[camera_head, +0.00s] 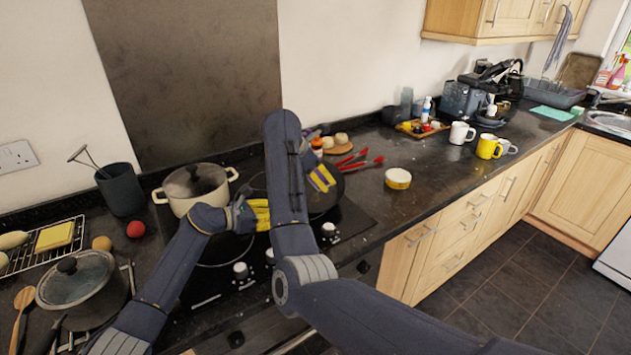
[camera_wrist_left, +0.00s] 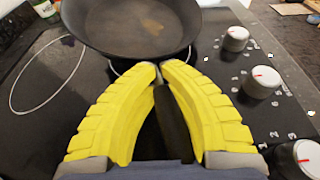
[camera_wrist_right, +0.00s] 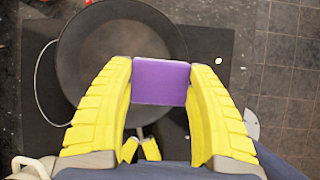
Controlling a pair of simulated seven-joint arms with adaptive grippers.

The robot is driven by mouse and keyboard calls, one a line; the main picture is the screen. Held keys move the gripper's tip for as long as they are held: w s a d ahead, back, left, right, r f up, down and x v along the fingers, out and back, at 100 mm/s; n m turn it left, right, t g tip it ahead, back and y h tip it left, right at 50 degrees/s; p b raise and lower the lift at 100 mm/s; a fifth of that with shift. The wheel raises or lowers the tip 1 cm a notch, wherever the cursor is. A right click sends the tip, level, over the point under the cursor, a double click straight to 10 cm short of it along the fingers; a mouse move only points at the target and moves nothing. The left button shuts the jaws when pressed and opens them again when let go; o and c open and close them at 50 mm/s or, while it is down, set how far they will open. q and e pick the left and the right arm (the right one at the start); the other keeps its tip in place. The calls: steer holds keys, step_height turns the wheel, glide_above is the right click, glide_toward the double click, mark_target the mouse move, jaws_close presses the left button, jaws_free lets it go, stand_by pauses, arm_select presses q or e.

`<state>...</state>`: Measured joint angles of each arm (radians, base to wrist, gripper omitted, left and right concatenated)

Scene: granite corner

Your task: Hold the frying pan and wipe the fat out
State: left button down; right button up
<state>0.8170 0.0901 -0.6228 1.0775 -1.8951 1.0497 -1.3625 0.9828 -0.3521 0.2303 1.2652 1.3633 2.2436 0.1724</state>
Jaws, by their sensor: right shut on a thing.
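The dark frying pan (camera_head: 327,204) sits on the hob, partly hidden by my right arm in the head view. In the left wrist view the pan (camera_wrist_left: 110,30) has a brownish patch (camera_wrist_left: 150,25) inside, probably the fat. My left gripper (camera_head: 262,214) has its yellow fingers closed around the pan's handle (camera_wrist_left: 172,120). My right gripper (camera_head: 322,178) is shut on a purple sponge (camera_wrist_right: 161,81), which is over the pan in the right wrist view. I cannot tell whether the sponge touches the pan's bottom.
A cream pot (camera_head: 195,188) stands on the hob behind my left arm. A lidded grey pot (camera_head: 82,287) is at the left. Red tongs (camera_head: 357,162) and a yellow-banded tub (camera_head: 398,179) lie right of the pan. The counter farther right is mostly clear before the mugs (camera_head: 489,147).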

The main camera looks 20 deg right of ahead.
mark_target(328, 185)
arm_select(q)
steer(key=shift+r, duration=0.1)
arm_select(e)
steer(key=d+f, duration=0.1)
steer(key=s+d+f, duration=0.1)
steer(key=shift+d+f+t, duration=0.2)
steer(key=shift+f+t, duration=0.1)
arm_select(q)
steer(key=shift+d, duration=0.1)
arm_select(e)
steer(key=shift+f, duration=0.25)
steer(key=shift+w+a+r+t, duration=0.2)
steer(key=shift+a+r+t, duration=0.35)
steer(key=shift+a, duration=0.25)
steer(key=shift+a+f, duration=0.1)
steer(key=shift+a, duration=0.05)
steer(key=shift+w+d+f, duration=0.1)
steer(key=shift+w+f, duration=0.2)
steer(key=shift+f, duration=0.5)
steer(key=shift+w+d+f, duration=0.1)
steer(key=shift+w+f, duration=0.15)
steer(key=shift+f, duration=0.6)
steer(key=shift+w+d+f, duration=0.1)
steer(key=shift+w+f, duration=0.2)
steer(key=shift+f, duration=0.5)
steer(key=shift+f+y, duration=0.3)
steer(key=shift+f, duration=0.05)
